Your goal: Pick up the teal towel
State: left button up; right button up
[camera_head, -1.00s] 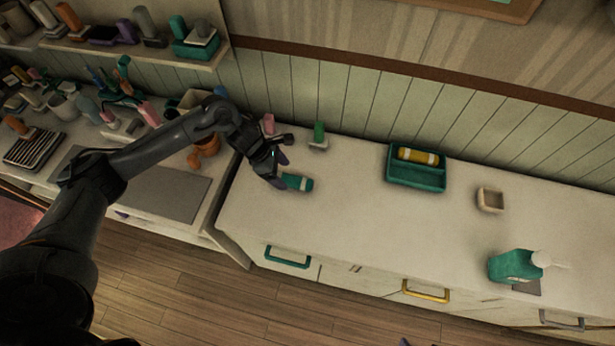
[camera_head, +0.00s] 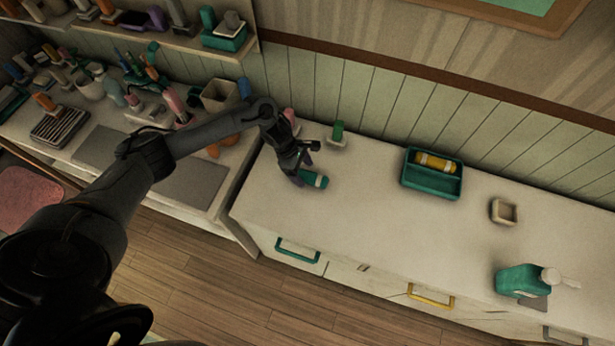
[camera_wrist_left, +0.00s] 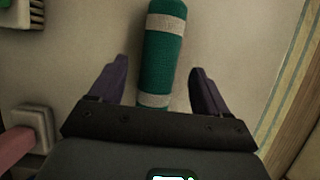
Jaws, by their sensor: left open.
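The teal towel (camera_head: 315,180) is a rolled teal cylinder with pale bands, lying on the white counter near its left end. In the left wrist view the towel (camera_wrist_left: 163,60) lies between and ahead of the two purple fingers, with a visible gap on each side. My left gripper (camera_head: 302,176) is open and just over the near end of the towel, which it partly hides in the head view. In the wrist view my left gripper (camera_wrist_left: 163,82) straddles the lower part of the towel. My right gripper is not in view.
A green-topped brush (camera_head: 338,131) stands behind the towel. A pink item (camera_head: 289,115) is close to my left gripper. A teal tray (camera_head: 433,182) holds a yellow roll. The counter between is clear.

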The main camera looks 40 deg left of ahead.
pick_arm(q)
jog(key=shift+x, duration=1.5)
jog(key=shift+c, duration=0.4)
jog(key=shift+w+r, duration=0.1)
jog(key=c, duration=1.2)
